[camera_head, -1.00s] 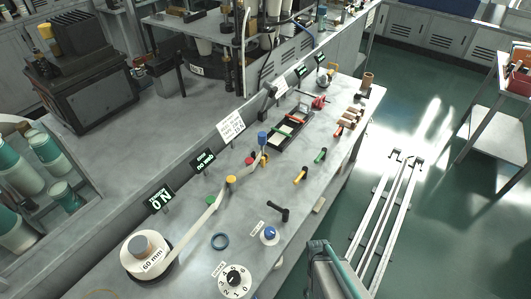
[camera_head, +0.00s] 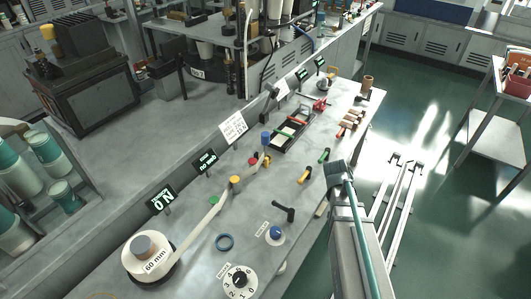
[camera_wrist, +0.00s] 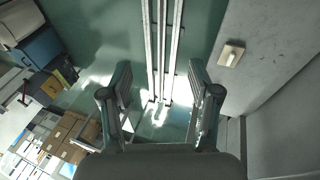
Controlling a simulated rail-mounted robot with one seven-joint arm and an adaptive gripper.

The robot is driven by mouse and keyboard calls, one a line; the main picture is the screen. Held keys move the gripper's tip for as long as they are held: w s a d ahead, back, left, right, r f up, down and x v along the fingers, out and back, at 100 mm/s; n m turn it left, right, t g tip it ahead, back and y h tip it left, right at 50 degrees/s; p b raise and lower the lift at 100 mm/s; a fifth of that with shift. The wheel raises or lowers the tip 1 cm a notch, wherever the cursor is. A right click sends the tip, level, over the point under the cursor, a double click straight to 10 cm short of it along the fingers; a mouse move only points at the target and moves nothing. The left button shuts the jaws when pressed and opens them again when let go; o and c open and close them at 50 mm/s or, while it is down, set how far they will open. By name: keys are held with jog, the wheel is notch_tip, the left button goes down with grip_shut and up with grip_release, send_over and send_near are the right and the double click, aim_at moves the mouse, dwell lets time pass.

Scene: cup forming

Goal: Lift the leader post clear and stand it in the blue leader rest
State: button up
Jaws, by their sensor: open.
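A post with a blue cap (camera_head: 265,138) stands at the far end of a pale strip (camera_head: 208,226) on the bench; it looks like the leader post. My arm shows at the right front edge of the bench in the head view, well away from the blue-capped post. Neither the post nor the ring shows in the wrist view.
The strip runs from a white 60 mm roll (camera_head: 146,255) past a yellow-topped peg (camera_head: 235,181). A black handle (camera_head: 285,211), a blue knob (camera_head: 275,233) and a numbered dial (camera_head: 238,279) sit near the front. Signs line the back; a black tray (camera_head: 291,133) lies beyond.

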jog(key=w+d+r+m+t+h+b, duration=0.1)
jog(key=w+r, duration=0.3)
jog(key=r, duration=0.3)
jog(key=w+d+r+m+t, duration=0.1)
jog(key=w+r, duration=0.2)
jog(key=r, duration=0.3)
jog(key=n+t+y+p, duration=0.1)
jog(key=n+t+y, duration=0.1)
jog(key=n+y, duration=0.75)
send_near(266, 135)
jog(key=a+f+n+h, duration=0.1)
jog(key=a+n+h, duration=0.1)
jog(key=n, duration=0.1)
jog(key=shift+w+p+x, duration=0.15)
jog(key=shift+p+x, duration=0.55)
jog(key=shift+x, duration=1.9)
jog(key=shift+w+p+x, duration=0.1)
jog(key=shift+p+x, duration=0.6)
jog(key=shift+x, duration=1.85)
jog(key=shift+d+r, duration=0.1)
grip_shut()
